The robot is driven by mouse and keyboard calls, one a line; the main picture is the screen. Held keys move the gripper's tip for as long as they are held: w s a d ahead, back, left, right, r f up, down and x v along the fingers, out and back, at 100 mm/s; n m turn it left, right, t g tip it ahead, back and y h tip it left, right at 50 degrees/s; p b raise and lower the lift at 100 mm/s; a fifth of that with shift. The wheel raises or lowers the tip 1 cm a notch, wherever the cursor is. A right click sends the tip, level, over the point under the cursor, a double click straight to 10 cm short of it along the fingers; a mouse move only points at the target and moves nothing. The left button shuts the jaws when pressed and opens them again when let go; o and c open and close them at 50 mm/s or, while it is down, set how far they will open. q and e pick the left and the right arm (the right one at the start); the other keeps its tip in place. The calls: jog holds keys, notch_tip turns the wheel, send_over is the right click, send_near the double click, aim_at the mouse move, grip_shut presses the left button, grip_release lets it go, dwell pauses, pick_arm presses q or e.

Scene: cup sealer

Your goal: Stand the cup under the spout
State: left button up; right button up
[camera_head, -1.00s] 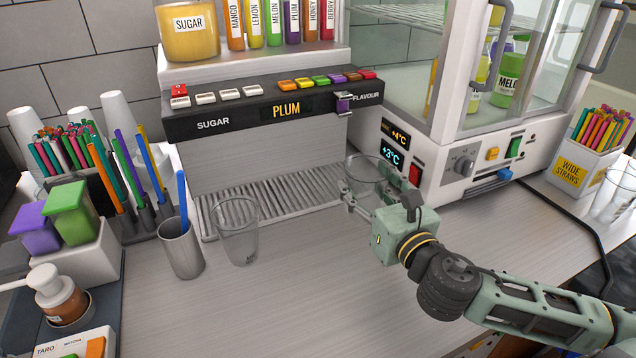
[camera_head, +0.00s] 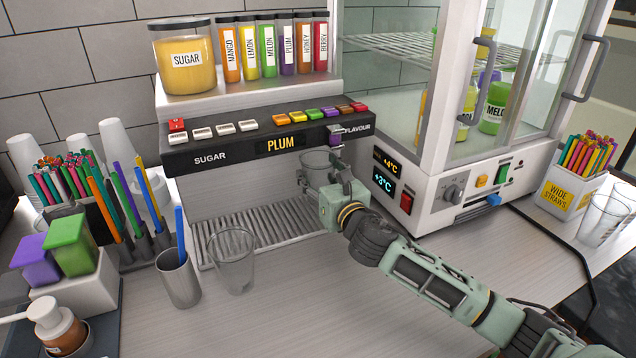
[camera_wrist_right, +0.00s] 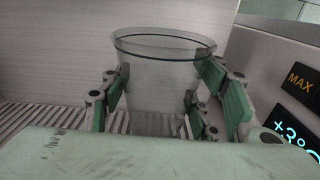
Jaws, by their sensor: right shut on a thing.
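My right gripper (camera_head: 322,186) is shut on a clear cup (camera_head: 317,160), which is upright at the right end of the dispenser. In the right wrist view the cup (camera_wrist_right: 165,75) sits between the green finger pads (camera_wrist_right: 172,100), its open rim facing up. The flavour spout (camera_head: 335,139), with a purple part, is just above and slightly right of the cup in the head view. The slatted drip tray (camera_head: 270,236) lies below; I cannot tell whether the cup's base touches it. My left gripper is not in view.
A second clear cup (camera_head: 231,258) stands at the tray's front left edge, beside a metal cup (camera_head: 178,277) holding a blue straw. The fridge (camera_head: 455,185) with its temperature displays (camera_head: 384,173) is close right of my gripper. The counter in front (camera_head: 260,325) is clear.

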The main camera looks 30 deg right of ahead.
aim_at(318, 186)
jog(key=shift+w, duration=0.3)
notch_tip(318, 186, down, 4)
jog(key=shift+s+r, duration=0.1)
jog(key=shift+r, duration=0.1)
jog(key=shift+f, duration=0.15)
jog(key=o, duration=0.7)
jog(key=shift+o, duration=0.2)
